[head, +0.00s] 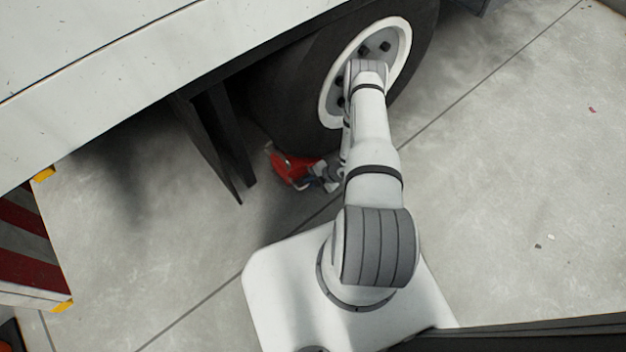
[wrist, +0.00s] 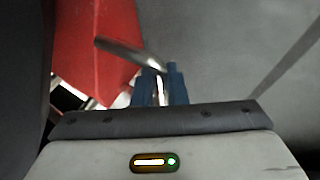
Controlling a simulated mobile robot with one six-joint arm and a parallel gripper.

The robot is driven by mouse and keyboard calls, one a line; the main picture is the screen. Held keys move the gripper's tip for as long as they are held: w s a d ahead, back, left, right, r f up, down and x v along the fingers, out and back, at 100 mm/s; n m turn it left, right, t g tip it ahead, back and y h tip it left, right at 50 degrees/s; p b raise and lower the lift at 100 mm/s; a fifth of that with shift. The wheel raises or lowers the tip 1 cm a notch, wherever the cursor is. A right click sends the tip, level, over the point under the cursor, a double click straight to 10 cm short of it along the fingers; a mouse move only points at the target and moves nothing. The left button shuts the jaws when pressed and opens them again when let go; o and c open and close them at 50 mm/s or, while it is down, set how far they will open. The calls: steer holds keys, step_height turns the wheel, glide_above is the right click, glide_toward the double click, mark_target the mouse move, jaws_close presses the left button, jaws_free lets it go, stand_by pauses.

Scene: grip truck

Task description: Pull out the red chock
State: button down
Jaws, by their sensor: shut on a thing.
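The red chock (head: 290,167) lies on the concrete floor against the lower left side of the truck's wheel (head: 300,100). In the wrist view the red chock (wrist: 95,45) fills the upper left, with a grey metal handle (wrist: 125,52) running from it toward my fingers. My gripper (head: 320,176) is at the right end of the chock, beside the wheel. In the wrist view my gripper's blue fingers (wrist: 160,88) are shut on the handle. The tyre hides the chock's far side.
A dark mud flap (head: 215,140) hangs left of the chock. The white truck body (head: 120,60) overhangs the upper left. The floor (head: 510,200) at the right is mostly clear.

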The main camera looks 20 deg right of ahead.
mark_target(306, 186)
steer(key=shift+s+a, duration=0.25)
steer(key=shift+a, duration=0.5)
steer(key=shift+s+a, duration=0.25)
steer(key=shift+a, duration=0.45)
steer(key=c, duration=1.4)
jaws_free()
steer(key=shift+w, duration=0.1)
steer(key=shift+o, duration=0.2)
steer(key=shift+p, duration=0.3)
steer(key=shift+d+r, duration=0.25)
steer(key=shift+r, duration=0.1)
steer(key=p+v, duration=0.2)
steer(key=v, duration=0.5)
steer(key=shift+p, duration=0.4)
steer(key=shift+f, duration=0.1)
